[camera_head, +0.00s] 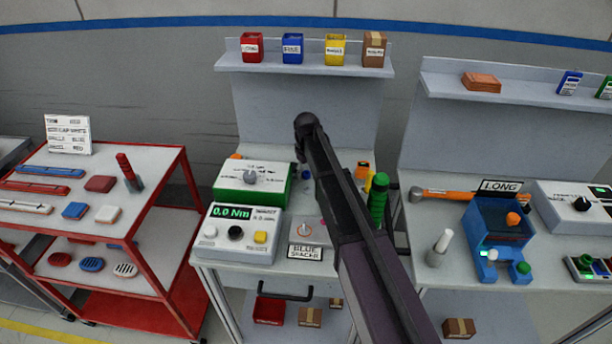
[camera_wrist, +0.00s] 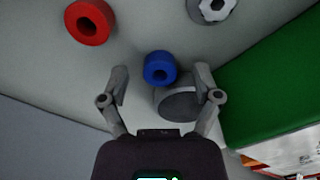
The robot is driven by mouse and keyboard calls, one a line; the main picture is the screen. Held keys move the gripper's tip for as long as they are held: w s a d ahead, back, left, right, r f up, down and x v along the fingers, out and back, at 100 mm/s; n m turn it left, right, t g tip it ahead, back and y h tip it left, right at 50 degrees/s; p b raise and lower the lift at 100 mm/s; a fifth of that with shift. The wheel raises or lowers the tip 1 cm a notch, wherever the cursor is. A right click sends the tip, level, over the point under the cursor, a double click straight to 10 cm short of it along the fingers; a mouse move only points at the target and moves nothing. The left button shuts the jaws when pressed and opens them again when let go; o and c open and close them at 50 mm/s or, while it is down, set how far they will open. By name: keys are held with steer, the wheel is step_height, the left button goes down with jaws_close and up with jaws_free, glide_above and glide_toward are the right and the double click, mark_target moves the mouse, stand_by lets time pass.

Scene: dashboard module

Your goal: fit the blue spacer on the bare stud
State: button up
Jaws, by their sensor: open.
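The blue spacer (camera_wrist: 159,67) is a short ring with a dark hole, seen between my fingertips in the wrist view. My gripper (camera_wrist: 161,76) is open, with a finger on each side of the spacer and a visible gap to both. A grey round piece with a dark face (camera_wrist: 181,104) is partly behind the spacer, nearer the right finger. I cannot tell whether they touch. A small blue piece (camera_head: 306,174) beside my arm in the head view may be the spacer. My arm hides my fingertips there. I cannot make out a bare stud for certain.
In the wrist view, a red ring (camera_wrist: 89,22) lies upper left, a silver nut-like piece (camera_wrist: 213,8) upper right, and a green box side (camera_wrist: 270,75) right. In the head view, a torque meter (camera_head: 236,233) and a BLUE SPACER sign (camera_head: 306,252) stand on the bench.

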steer(key=c, duration=0.8)
steer(key=shift+c, duration=0.2)
steer(key=shift+r, duration=0.2)
step_height(320, 180, up, 4)
steer(key=p, duration=0.4)
steer(key=shift+f, duration=0.2)
steer(key=s+d, duration=0.1)
steer(key=s, duration=0.4)
steer(key=s+d, duration=0.2)
steer(key=s, duration=0.3)
steer(key=s+d+r+p, duration=0.1)
steer(key=s+d, duration=0.1)
steer(key=s, duration=0.3)
steer(key=shift+s, duration=0.15)
steer(key=shift+s+a, duration=0.1)
